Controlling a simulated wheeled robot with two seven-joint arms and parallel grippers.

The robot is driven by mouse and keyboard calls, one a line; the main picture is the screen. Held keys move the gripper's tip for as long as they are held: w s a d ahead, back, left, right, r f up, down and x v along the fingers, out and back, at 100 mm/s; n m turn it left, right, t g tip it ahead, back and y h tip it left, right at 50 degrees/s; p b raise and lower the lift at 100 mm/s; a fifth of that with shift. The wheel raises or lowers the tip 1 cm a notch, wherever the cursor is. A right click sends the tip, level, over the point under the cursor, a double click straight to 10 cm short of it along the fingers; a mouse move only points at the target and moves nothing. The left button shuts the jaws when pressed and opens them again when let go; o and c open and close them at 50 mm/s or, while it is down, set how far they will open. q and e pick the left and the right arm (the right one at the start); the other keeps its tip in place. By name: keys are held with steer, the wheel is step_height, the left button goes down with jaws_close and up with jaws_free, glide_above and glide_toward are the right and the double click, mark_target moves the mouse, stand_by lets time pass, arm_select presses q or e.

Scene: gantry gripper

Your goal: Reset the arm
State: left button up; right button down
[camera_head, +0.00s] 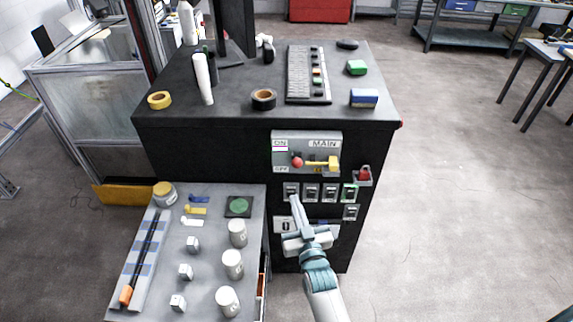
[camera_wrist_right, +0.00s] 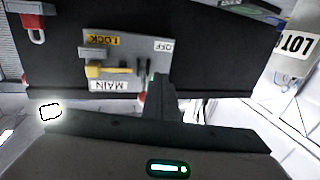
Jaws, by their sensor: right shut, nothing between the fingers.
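My right arm comes up from the bottom of the head view. Its right gripper (camera_head: 294,202) is shut and empty, with its tips in front of the leftmost small switch (camera_head: 291,189) on the black cabinet's front; I cannot tell if they touch it. In the right wrist view the dark fingers (camera_wrist_right: 163,92) point at the cabinet, just beside the MAIN panel, which appears upside down. The MAIN panel (camera_head: 323,143) carries a red knob (camera_head: 297,162) and a yellow handle (camera_head: 322,163), above the gripper. My left gripper is in neither view.
The black cabinet (camera_head: 200,133) has tape rolls, a keypad-like strip and small blocks on top. A red padlock (camera_head: 364,173) hangs at its right. A lower grey table (camera_head: 211,282) with white jars (camera_head: 232,264) stands left of my arm.

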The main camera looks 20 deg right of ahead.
steer(key=s+a+f+n+g+y+b, duration=0.1)
steer(key=s+f+g+b, duration=0.15)
steer(key=s+f, duration=0.7)
steer(key=s+f+g+b, duration=0.2)
steer(key=f+g, duration=0.1)
steer(key=f, duration=1.4)
steer(key=s+a+f+n+g+y+b, duration=0.1)
steer(key=s+f+g+b, duration=0.35)
steer(key=f, duration=0.95)
steer(key=s+d+f+g+b, duration=0.2)
steer(key=s+d+f+g, duration=0.15)
steer(key=s+f, duration=1.55)
steer(key=s+d+f+g+b, duration=0.1)
steer(key=s+d+f+g, duration=0.1)
steer(key=s, duration=0.8)
steer(key=s+d+f+g+h+b, duration=0.1)
steer(key=s+d+f+b, duration=0.1)
steer(key=s, duration=0.8)
steer(key=d+f, duration=0.1)
steer(key=d, duration=0.1)
steer(key=shift+d+f+n+g, duration=0.25)
steer(key=shift+d+n+g, duration=0.05)
steer(key=shift+n+g, duration=0.1)
